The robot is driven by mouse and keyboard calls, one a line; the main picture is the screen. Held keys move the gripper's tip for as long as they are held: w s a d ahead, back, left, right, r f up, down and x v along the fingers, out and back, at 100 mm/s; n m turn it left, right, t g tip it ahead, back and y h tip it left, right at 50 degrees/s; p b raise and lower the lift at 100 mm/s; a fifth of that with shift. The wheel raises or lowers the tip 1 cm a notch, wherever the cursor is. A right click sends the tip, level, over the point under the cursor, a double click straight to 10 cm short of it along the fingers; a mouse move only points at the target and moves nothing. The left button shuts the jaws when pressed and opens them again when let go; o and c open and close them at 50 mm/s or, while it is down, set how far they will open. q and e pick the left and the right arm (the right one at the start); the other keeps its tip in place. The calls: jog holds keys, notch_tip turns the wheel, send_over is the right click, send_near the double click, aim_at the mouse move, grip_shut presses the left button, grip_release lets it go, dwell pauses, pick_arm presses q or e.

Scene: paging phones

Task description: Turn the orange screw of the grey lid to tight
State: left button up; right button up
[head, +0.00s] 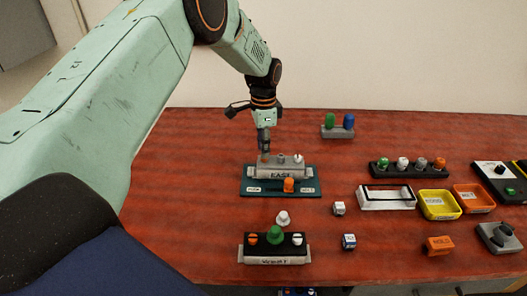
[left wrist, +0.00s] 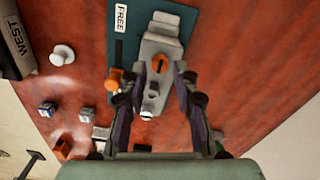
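The grey lid (head: 292,172), labelled EAST, lies on a teal mat (head: 309,190) on the red table. It also shows in the left wrist view (left wrist: 160,38). Its orange screw (left wrist: 159,64) has a dark slot and sits between my left fingertips in that view. My left gripper (head: 264,150) points down over the lid's left end and partly hides the screw in the head view. In the left wrist view its fingers (left wrist: 160,72) stand apart on either side of the screw, with a small gap showing. My right gripper is in neither view.
An orange knob (head: 289,185) stands on the mat's front part. A white knob (head: 283,218) and a black-topped WEST unit (head: 289,249) are nearer. A green-and-blue peg holder (head: 337,131) stands behind. Yellow (head: 439,213) and orange trays (head: 473,208) are at the right.

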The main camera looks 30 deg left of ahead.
pick_arm(q)
notch_tip(320, 180, up, 9)
jog(key=shift+r, duration=0.2)
dwell(0.3)
